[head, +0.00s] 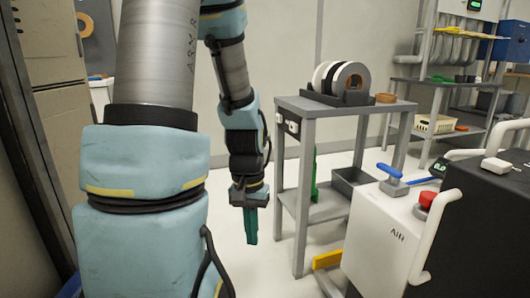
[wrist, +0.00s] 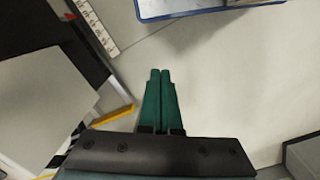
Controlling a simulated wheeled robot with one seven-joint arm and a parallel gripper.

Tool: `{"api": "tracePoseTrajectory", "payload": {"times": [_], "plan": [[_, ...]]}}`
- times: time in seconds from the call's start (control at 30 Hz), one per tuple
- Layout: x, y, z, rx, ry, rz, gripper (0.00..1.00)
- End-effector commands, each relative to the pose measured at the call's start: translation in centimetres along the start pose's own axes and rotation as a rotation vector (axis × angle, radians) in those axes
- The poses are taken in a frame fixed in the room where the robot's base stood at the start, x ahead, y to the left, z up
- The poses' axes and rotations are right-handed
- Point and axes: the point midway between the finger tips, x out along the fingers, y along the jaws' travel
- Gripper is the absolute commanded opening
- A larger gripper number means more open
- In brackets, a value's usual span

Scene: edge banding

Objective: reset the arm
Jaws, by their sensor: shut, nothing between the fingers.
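My gripper (head: 251,226) hangs at the end of my blue-and-grey arm in the head view, pointing down over the pale floor, left of the grey stand. Its two green fingers are together and hold nothing. In the wrist view my gripper (wrist: 160,75) also shows its fingers side by side, with bare floor beyond the tips.
The grey stand (head: 345,108) carries a rack of edge-band rolls (head: 341,78) and has a lower shelf. A white-and-black machine (head: 385,225) with a red button stands at right. Shelving (head: 440,85) is behind. In the wrist view, a blue-edged object (wrist: 180,8) lies at the top.

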Motion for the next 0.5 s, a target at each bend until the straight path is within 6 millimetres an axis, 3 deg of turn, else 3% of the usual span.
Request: {"api": "tracePoseTrajectory", "payload": {"times": [0.3, 0.5], "plan": [[-5.3, -3.6, 0.6, -0.156, 0.206, -0.052, 0.0], [-9.7, -3.3, 0.8, -0.153, 0.198, -0.052, 0.0]]}}
